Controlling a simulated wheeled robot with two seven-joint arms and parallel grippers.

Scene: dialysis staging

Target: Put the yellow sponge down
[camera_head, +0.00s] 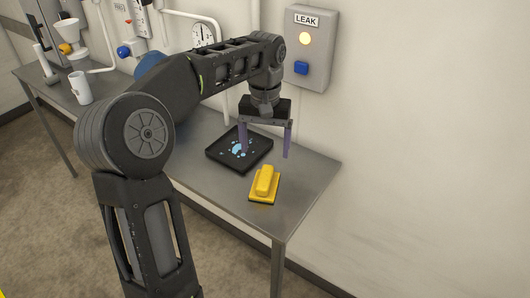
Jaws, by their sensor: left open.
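The yellow sponge (265,183) lies on the right end of the grey metal table (310,182), near its front edge. It looks like a yellow block with a raised grip on top and a dark rim beneath. My left gripper (267,152) is open and empty, its two fingers pointing down. It is above and behind the sponge, apart from it, over the right side of a black tray (214,153). My right gripper is not in view.
The black tray holds bluish spots of liquid. A wall box marked LEAK (309,50) with a lit lamp and blue button hangs behind. A white cup (80,88) stands far left. The table's right end beside the sponge is clear.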

